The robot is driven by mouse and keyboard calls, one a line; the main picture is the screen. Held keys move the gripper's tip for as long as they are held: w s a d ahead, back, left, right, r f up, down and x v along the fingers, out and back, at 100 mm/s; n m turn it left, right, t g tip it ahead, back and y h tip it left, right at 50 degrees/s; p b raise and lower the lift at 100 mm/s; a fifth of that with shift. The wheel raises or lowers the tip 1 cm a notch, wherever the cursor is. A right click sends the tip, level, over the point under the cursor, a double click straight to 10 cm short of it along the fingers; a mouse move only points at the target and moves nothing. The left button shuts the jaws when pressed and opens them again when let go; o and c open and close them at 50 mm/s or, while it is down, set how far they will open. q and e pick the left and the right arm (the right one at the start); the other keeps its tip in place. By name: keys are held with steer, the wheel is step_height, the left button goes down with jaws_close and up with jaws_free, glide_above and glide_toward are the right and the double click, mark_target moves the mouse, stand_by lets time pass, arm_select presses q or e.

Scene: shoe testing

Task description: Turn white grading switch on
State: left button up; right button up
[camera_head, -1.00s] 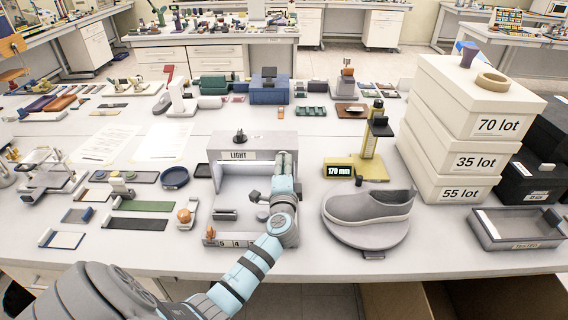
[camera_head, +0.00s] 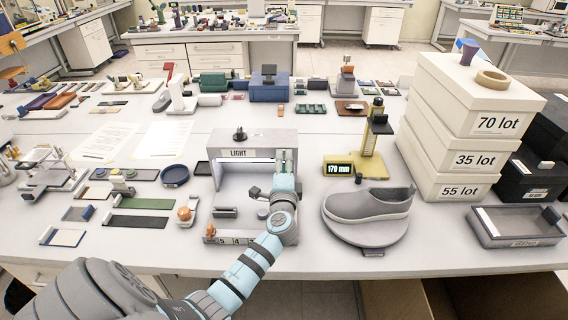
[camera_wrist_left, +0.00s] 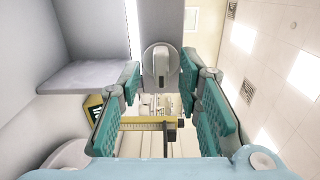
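A grey box labelled LIGHT (camera_head: 238,154) stands on the table in the head view, with a dark knob (camera_head: 239,135) on top. In the left wrist view a round switch with a whitish lever (camera_wrist_left: 161,64) sits on a grey panel; the gripper hides this spot in the head view. My left gripper (camera_head: 284,157) reaches to the box's right side. In the left wrist view its green-padded fingers (camera_wrist_left: 160,98) are spread apart, with the switch seen between and beyond them. Nothing is held. Contact with the switch cannot be told. My right gripper is out of view.
A grey shoe (camera_head: 368,203) on a round stand and a yellow height gauge (camera_head: 370,165) reading 170 mm stand right of my arm. Stacked white boxes (camera_head: 450,150) and a grey tray (camera_head: 515,228) are farther right. Paper sheets and small samples lie left.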

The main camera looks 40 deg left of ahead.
arm_select(q)
steer(key=v, duration=1.2)
